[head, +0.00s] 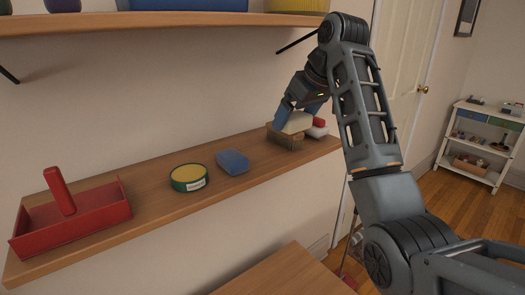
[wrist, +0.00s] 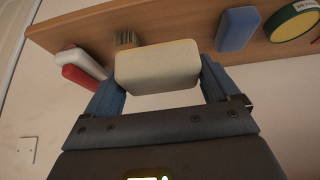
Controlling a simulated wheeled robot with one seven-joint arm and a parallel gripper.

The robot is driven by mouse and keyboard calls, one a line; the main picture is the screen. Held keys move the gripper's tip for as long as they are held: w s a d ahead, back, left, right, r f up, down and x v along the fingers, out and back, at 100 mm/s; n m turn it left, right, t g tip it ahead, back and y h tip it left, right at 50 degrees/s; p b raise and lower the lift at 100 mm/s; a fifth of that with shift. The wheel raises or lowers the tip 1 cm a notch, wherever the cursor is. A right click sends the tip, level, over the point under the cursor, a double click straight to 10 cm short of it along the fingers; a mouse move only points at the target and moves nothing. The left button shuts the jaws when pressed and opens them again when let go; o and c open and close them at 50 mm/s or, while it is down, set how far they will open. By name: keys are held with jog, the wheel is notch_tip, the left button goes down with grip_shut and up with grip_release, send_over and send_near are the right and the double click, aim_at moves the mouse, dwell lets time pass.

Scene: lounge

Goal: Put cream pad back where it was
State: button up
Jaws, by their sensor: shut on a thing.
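The cream pad (wrist: 157,68) is gripped between the two blue fingers of my gripper (wrist: 160,82). In the head view the cream pad (head: 298,122) shows at the right end of the lower shelf (head: 150,185), in front of or just over a brown bristled brush (head: 287,141). The wrist view shows the brush (wrist: 126,39) partly hidden behind the pad. I cannot tell whether the pad touches the brush or the shelf.
A red-and-white item (wrist: 84,64) lies close by at the shelf's end. Left of the brush are a blue pad (head: 232,161), a green tin with a yellow top (head: 189,177) and a red tray (head: 95,222). Bare shelf lies between blue pad and brush. An upper shelf (head: 150,20) hangs above.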

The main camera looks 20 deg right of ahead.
jog(key=p, duration=0.2)
send_over(258, 155)
jog(key=s, duration=0.2)
jog(key=f, duration=0.3)
jog(key=d+f, duration=0.1)
jog(key=f, duration=0.1)
jog(key=shift+w, duration=0.2)
jog(key=shift+a+f+p, duration=0.15)
jog(key=shift+f+p, duration=0.25)
jog(key=shift+f, duration=1.65)
jog(key=shift+f, duration=0.1)
jog(key=o, duration=0.8)
jog(key=shift+c, duration=0.2)
jog(key=b+v, duration=0.2)
jog(key=v, duration=1)
